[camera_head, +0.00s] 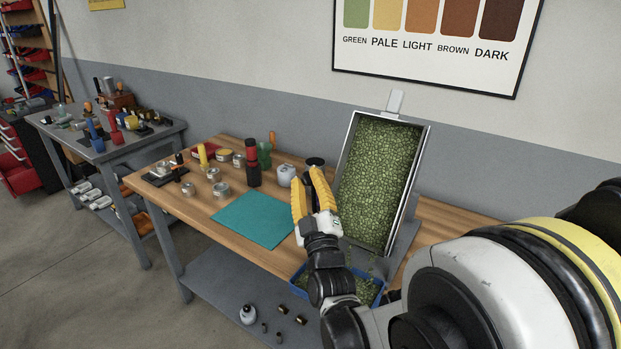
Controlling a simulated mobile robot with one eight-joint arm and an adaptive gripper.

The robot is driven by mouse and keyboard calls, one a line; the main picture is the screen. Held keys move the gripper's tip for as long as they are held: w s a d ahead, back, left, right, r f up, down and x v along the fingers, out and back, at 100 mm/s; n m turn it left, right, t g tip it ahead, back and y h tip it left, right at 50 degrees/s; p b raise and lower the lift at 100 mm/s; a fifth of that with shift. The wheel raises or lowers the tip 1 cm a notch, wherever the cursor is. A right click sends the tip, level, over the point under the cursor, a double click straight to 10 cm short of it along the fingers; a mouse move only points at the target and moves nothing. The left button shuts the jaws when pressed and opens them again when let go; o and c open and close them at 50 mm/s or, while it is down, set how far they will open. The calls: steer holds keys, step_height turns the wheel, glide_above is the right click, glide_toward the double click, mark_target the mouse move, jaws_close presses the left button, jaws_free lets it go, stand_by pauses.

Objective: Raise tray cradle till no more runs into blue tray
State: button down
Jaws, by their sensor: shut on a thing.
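The tray cradle (413,181) is a grey metal tray, steeply tilted with its far end high and full of green beans (376,180). A few beans show in the air below its lower end. The blue tray (378,298) sits under that end and holds green beans; my arm hides part of it. My gripper (306,181), with yellow fingers, is just left of the cradle. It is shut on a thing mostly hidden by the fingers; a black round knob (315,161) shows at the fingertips. I cannot tell how it joins the cradle.
A teal mat (253,219) lies left of my gripper on the wooden bench (207,236). Metal tins (221,189), a dark red-topped grinder (253,163) and a white jar (286,174) stand along the bench. A second bench (84,150) with tools stands at left. A wall is behind.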

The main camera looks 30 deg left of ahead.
steer(key=shift+s+a+f, duration=0.1)
steer(key=shift+s, duration=0.05)
stand_by(0.4)
steer(key=c, duration=1.1)
jaws_free()
steer(key=shift+a, duration=0.1)
steer(key=v, duration=0.7)
steer(key=shift+s+d+f, duration=0.15)
steer(key=shift+d, duration=0.1)
